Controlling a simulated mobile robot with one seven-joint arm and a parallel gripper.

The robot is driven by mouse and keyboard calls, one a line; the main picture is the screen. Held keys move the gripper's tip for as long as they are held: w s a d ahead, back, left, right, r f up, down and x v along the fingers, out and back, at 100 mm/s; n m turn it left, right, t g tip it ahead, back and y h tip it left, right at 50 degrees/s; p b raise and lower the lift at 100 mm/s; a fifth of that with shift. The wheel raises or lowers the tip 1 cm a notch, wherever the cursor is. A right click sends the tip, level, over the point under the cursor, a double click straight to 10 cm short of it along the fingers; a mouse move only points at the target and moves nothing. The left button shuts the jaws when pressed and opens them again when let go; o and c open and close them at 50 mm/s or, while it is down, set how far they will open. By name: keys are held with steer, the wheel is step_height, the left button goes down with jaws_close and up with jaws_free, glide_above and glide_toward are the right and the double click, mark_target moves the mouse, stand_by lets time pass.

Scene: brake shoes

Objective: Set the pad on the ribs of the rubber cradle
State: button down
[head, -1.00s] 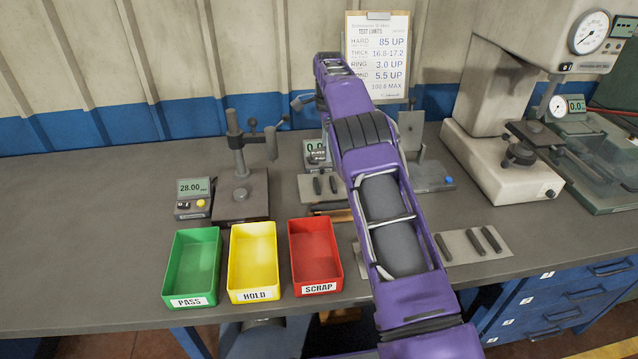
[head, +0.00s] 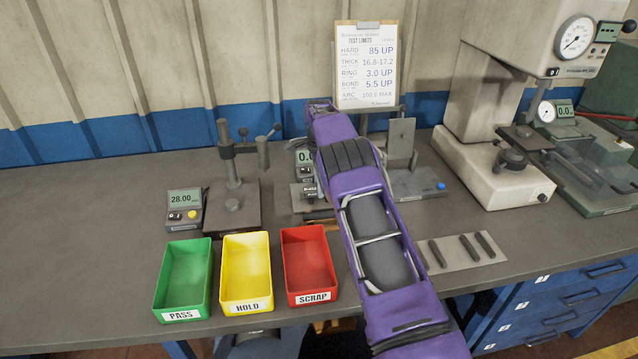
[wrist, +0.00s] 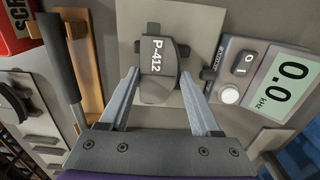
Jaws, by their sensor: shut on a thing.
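The pad, a grey block marked P-412 (wrist: 160,75), is between the two fingers of my gripper (wrist: 160,88) in the wrist view, and the gripper is shut on it. The pad is over a pale plate (wrist: 205,22) with short dark rib ends showing around it, which looks like the rubber cradle. The pad hides most of the ribs. I cannot tell whether the pad touches them or is still above. In the head view my purple arm hides the gripper and pad.
A meter reading 0.0 kHz (wrist: 275,85) stands close right of the pad in the wrist view. A brown tray with a dark-handled tool (wrist: 62,65) lies left. Green (head: 184,280), yellow (head: 246,270) and red (head: 308,265) bins stand at the front. A ribbed plate (head: 455,262) lies right of my arm.

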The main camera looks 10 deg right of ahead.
steer(key=shift+f, duration=0.15)
steer(key=shift+c, duration=0.5)
jaws_free()
step_height(320, 180, up, 12)
steer(key=p, duration=0.1)
steer(key=shift+r, duration=0.2)
